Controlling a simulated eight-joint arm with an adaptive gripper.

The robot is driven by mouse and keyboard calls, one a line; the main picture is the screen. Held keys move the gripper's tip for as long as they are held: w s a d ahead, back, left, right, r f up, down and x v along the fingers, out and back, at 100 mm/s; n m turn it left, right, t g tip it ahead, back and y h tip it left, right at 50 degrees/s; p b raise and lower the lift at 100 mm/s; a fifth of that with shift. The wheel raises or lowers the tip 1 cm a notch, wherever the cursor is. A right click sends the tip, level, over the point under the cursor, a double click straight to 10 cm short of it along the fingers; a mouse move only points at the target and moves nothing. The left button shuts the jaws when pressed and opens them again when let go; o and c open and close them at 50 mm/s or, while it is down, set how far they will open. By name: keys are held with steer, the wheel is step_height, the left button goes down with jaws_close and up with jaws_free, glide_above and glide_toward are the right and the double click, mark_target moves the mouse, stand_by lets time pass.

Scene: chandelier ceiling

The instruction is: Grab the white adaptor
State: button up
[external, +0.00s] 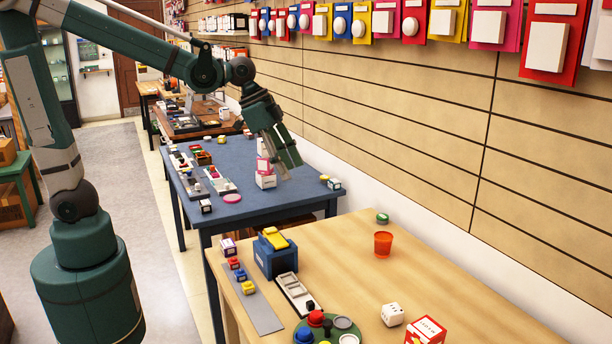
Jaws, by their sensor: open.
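A small white block with dark marks (392,314) sits on the near wooden table. It looks like the white adaptor, but it is too small to be certain. My gripper (283,172) is open and points down, high above and well to the upper left of the block in the picture. No object shows held between its fingers. Behind it, on the far blue table, white and pink boxes (265,180) appear close to the fingers in the picture; the depth between them is unclear.
An orange cup (383,244) and a red box (426,331) stand near the white block. A blue box with a yellow item (275,252), a white tray (296,294) and a green round tray (347,338) are to its left. Bare tabletop surrounds the cup.

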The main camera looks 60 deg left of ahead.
steer(key=w+d+f+m+g, duration=0.1)
steer(key=w+d+f+m, duration=0.3)
steer(key=w+d, duration=0.45)
steer(key=m+g+h, duration=0.2)
steer(key=m+g, duration=0.2)
steer(key=m, duration=0.3)
glide_toward(393, 308)
steer(key=x, duration=0.3)
steer(key=shift+r, duration=0.2)
steer(key=shift+f, duration=0.1)
steer(key=shift+x, duration=1.2)
steer(key=shift+f, duration=0.1)
steer(key=shift+b+x, duration=0.3)
steer(key=shift+x, duration=2.2)
steer(key=shift+c, duration=0.7)
